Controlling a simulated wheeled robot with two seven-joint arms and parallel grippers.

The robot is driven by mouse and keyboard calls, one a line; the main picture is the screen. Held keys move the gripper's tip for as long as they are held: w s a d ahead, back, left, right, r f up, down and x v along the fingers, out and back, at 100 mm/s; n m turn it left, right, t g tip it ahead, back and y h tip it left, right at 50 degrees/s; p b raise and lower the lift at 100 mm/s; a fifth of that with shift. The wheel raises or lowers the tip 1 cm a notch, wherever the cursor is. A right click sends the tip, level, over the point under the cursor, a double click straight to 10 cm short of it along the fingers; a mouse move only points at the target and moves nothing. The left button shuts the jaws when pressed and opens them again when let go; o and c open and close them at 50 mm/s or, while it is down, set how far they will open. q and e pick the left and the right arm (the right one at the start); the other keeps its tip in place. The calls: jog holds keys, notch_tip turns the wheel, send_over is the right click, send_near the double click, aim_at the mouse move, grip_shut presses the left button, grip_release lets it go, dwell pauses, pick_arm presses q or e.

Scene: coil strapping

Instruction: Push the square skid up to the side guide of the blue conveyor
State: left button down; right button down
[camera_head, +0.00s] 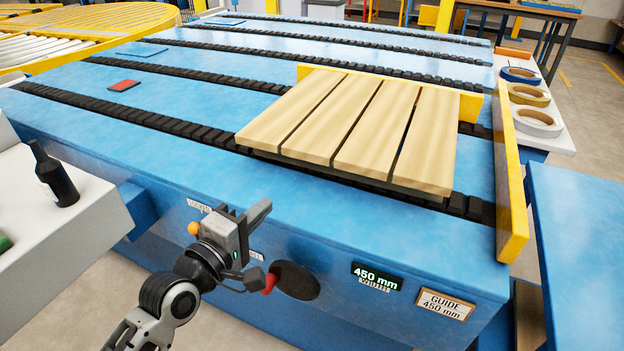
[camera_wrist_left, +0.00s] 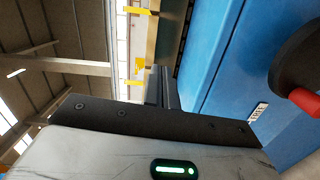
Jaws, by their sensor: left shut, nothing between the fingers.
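The square skid (camera_head: 352,112), made of pale wooden slats, lies flat on the blue conveyor (camera_head: 200,150) across its black chains. The yellow side guide (camera_head: 508,165) runs along the conveyor's right edge. A strip of blue shows between the skid's right edge and this guide, so they are apart at the near end. A yellow bar (camera_head: 478,105) stands behind the skid. My left gripper (camera_head: 260,212) is shut and empty in front of the conveyor's near side, left of and nearer than the skid. Its closed fingers show in the left wrist view (camera_wrist_left: 160,80). My right gripper is not in view.
A dark handwheel (camera_head: 296,281) with a red knob (camera_head: 270,283) sticks out close to my left gripper. A dark bottle (camera_head: 53,176) stands on a pale surface at left. Tape rolls (camera_head: 538,122) lie beyond the side guide. The conveyor top left of the skid is mostly clear.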

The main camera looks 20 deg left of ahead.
pick_arm(q)
jog(key=w+r+n, duration=0.1)
send_near(318, 161)
jog(key=w+a, duration=0.2)
jog(key=w, duration=0.1)
jog(key=shift+w+a+f, duration=0.15)
jog(key=shift+w, duration=0.15)
jog(key=w+d, duration=0.2)
jog(key=shift+w+d, duration=0.2)
jog(key=shift+d, duration=0.1)
jog(key=shift+w+d+f+p, duration=0.1)
jog(key=shift+w+d+p, duration=0.2)
jog(key=shift+d, duration=0.05)
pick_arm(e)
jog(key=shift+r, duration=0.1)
